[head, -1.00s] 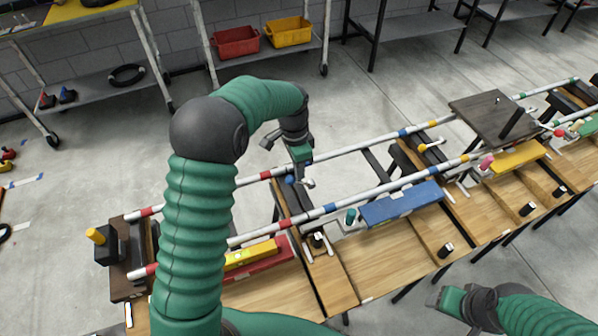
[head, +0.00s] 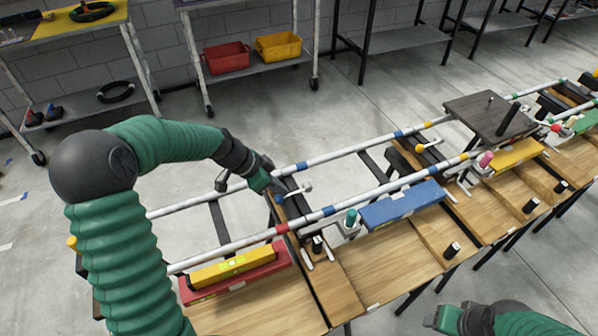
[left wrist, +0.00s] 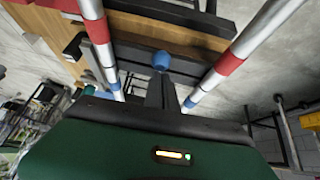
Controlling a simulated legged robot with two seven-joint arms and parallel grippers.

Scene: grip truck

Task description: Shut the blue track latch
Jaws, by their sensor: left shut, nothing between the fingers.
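The blue latch knob (head: 279,199) sits on a dark cross-piece between the two white rails, beside a small white lever (head: 298,190). The knob also shows in the left wrist view (left wrist: 161,60), just beyond the fingertips. My left gripper (head: 268,188) is just left of the knob, shut and empty. In the left wrist view its dark fingers (left wrist: 160,82) point at the knob; I cannot tell whether they touch it. My right gripper (head: 440,318) is low at the bottom right, away from the latch; its fingers are too unclear to judge.
The rails (head: 350,203) run over a wooden bench (head: 385,248). A yellow block (head: 232,266), a red block (head: 205,291) and a blue block (head: 403,205) lie at the near rail. A teal knob (head: 351,217) stands near the latch. A dark plate (head: 478,112) spans the rails farther right.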

